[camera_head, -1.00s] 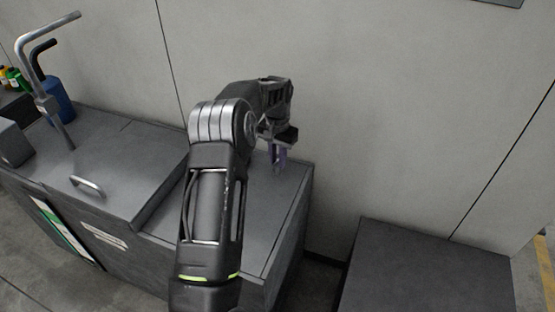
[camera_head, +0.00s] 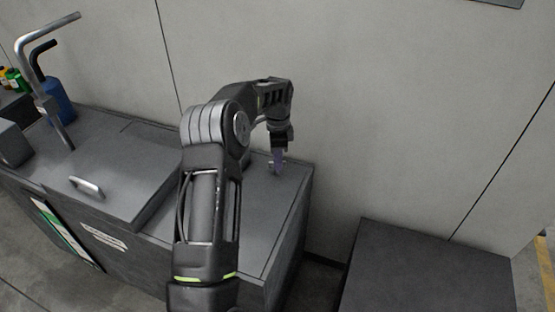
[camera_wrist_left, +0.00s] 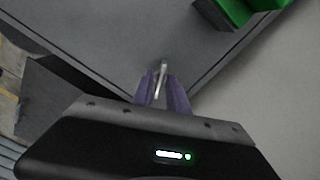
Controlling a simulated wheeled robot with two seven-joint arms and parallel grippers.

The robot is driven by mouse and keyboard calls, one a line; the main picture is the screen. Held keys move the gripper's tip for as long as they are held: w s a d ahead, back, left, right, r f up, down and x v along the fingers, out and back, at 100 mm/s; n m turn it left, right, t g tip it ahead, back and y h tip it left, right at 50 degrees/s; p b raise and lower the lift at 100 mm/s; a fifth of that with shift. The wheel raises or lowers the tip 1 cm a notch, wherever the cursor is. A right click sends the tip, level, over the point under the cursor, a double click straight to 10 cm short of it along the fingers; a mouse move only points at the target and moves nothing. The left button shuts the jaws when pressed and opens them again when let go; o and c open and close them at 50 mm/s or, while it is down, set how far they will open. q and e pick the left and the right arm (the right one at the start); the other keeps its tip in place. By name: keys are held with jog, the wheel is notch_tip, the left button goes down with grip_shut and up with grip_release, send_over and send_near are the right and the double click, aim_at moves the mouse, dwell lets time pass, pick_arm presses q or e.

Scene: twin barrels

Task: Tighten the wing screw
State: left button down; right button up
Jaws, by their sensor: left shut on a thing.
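My left gripper (camera_head: 277,167) points down at the right end of the grey cabinet top. In the left wrist view its two purple fingers (camera_wrist_left: 161,92) are shut on a slim metallic piece (camera_wrist_left: 161,69), which looks like the wing of the wing screw. The piece sticks up between the fingertips. The rest of the screw is hidden or too small to make out. A small light bit shows at the fingertips in the head view, but its shape is unclear. My right gripper is in neither view.
The grey cabinet (camera_head: 240,215) has a raised lid with a handle (camera_head: 87,187). A bent metal pipe (camera_head: 48,80) and a blue container (camera_head: 60,98) stand at left. A green object (camera_wrist_left: 238,12) shows in the left wrist view. A lower dark box (camera_head: 425,270) stands at right.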

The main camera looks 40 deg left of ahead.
pick_arm(q)
jog(key=m, duration=0.5)
jog(key=shift+w+a+r, duration=0.1)
jog(key=shift+w+r, duration=0.05)
jog(key=shift+r, duration=0.1)
dwell(0.4)
jog(key=c, duration=1.6)
grip_release()
jog(key=shift+o, duration=0.2)
jog(key=shift+f, duration=0.1)
notch_tip(320, 180, up, 8)
jog(key=shift+f, duration=0.1)
